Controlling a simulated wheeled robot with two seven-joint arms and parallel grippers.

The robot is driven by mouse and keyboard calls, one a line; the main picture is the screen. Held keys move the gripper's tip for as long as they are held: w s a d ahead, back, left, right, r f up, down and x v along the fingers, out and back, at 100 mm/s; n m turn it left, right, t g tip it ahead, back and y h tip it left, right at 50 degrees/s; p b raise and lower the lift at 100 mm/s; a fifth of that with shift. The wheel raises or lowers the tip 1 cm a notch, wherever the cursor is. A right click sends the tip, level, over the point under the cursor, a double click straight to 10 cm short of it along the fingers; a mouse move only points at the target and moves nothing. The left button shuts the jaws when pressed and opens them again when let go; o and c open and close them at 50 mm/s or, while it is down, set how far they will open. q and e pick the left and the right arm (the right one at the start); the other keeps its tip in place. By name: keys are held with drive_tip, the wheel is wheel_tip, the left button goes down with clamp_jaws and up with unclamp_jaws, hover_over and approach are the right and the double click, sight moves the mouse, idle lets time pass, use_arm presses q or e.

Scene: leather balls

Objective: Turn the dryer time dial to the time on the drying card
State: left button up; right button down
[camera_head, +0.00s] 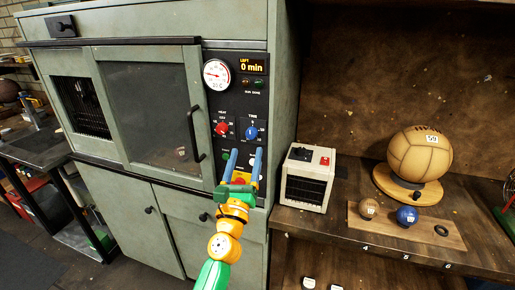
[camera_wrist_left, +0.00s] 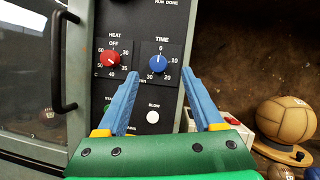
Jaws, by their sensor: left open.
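The blue time dial (camera_head: 251,133) is on the dryer's dark control panel (camera_head: 237,98). In the left wrist view the dial (camera_wrist_left: 158,64) has 0 marked above it, with 10, 20 and 30 around it; its white mark appears to be at the top, near 0. The display (camera_head: 252,67) reads "LEFT 0 min". My left gripper (camera_head: 245,152) is open and empty, its blue fingers pointing at the panel just below the dial. In the wrist view the dial shows between the fingertips, not touched as far as I can see. I cannot make out a drying card.
A red heat dial (camera_head: 222,129) sits left of the time dial, and the door handle (camera_head: 193,128) further left. Buttons lie below, partly behind the fingers. A cream box (camera_head: 305,178) and a leather ball (camera_head: 419,154) on a stand are on the bench at right.

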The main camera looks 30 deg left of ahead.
sight(250, 135)
use_arm(q)
drive_tip(key=x, duration=0.4)
drive_tip(key=f+x, duration=0.1)
drive_tip(key=x, duration=0.1)
drive_tip(key=shift+a, duration=0.35)
drive_tip(key=shift+w, duration=0.3)
drive_tip(key=shift+d+r, duration=0.15)
drive_tip(key=shift+r, duration=0.05)
drive_tip(key=shift+s, duration=0.15)
drive_tip(key=shift+c, duration=0.4)
clamp_jaws()
use_arm(e)
drive_tip(key=shift+w+a+r, duration=0.15)
drive_tip(key=shift+a+r, duration=0.1)
drive_tip(key=shift+a, duration=0.3)
